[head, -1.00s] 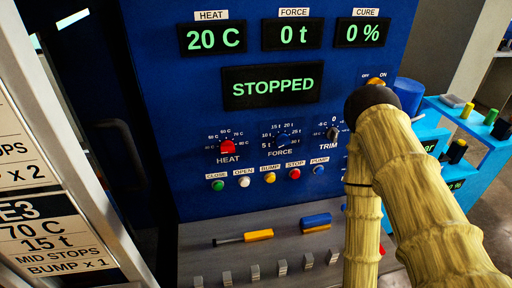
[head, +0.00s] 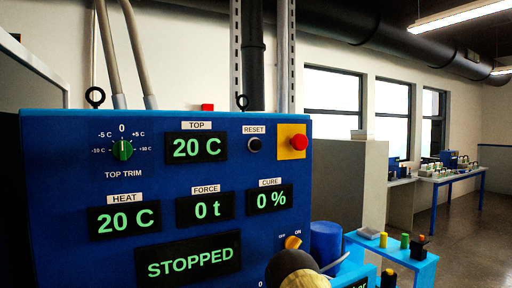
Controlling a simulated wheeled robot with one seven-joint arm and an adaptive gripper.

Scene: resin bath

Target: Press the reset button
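The reset button (head: 255,144) is a small round black button under a white RESET label, near the top right of the blue control panel (head: 60,165) in the head view. It sits just left of a red emergency-stop button (head: 299,142) on a yellow plate. My arm shows only as a dark rounded joint with a pale sleeve at the bottom edge, below the button and in front of the panel's lower right. My gripper is not in view.
A TOP TRIM knob (head: 123,150) and lit displays, including STOPPED (head: 194,262), share the panel. An orange switch (head: 292,243) sits at its lower right. A blue cylinder (head: 327,243) and a light-blue bench (head: 411,263) with small coloured items stand to the right.

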